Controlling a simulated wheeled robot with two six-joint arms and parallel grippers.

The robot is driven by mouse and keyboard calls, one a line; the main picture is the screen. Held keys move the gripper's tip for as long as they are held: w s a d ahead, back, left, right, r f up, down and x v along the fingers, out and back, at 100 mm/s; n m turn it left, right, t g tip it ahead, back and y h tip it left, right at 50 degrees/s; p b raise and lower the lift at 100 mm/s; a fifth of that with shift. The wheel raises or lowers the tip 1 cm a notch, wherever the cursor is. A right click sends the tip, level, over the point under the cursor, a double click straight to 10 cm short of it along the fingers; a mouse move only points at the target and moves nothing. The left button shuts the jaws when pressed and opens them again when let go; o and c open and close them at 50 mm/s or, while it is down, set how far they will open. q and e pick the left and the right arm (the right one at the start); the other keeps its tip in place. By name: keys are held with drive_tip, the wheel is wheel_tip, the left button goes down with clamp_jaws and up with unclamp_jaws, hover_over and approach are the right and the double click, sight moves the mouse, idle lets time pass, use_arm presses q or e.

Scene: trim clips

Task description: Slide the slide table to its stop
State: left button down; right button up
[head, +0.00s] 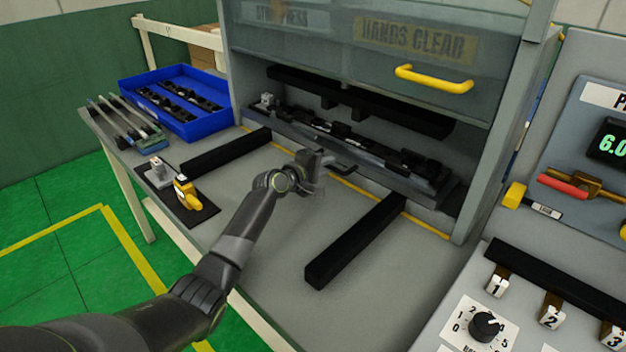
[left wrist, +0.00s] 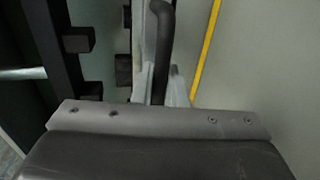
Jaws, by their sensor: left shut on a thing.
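The slide table (head: 285,131) is a long grey tray carrying black trim parts. It sits inside the press opening, behind the yellow line on the bench. Its dark bar handle (head: 345,168) sticks out at the front middle and also shows in the left wrist view (left wrist: 165,45). My left gripper (head: 318,168) reaches in from the left and is shut on the handle. In the left wrist view the fingers (left wrist: 162,88) show on both sides of the bar. The right gripper is not in view.
Two black rails, left (head: 228,152) and right (head: 355,240), run forward over the bench (head: 270,250). The press guard with a yellow handle (head: 434,79) is raised above. A blue bin (head: 178,105) stands at left, a black mat (head: 196,210) before it. A control panel is at right.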

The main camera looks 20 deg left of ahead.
use_arm(q)
drive_tip(key=shift+w+d, duration=0.25)
drive_tip(key=shift+w, duration=0.35)
drive_tip(key=shift+r, duration=0.2)
drive_tip(key=c, duration=1.8)
unclamp_jaws()
drive_tip(key=shift+o, duration=1.3)
drive_tip(key=shift+w+d+f, duration=0.1)
drive_tip(key=shift+w+f, duration=0.05)
drive_tip(key=shift+w, duration=0.05)
drive_tip(key=shift+s, duration=0.1)
drive_tip(key=v, duration=1.7)
drive_tip(key=shift+p, duration=0.4)
drive_tip(key=shift+s+f, duration=0.1)
drive_tip(key=shift+s, duration=0.1)
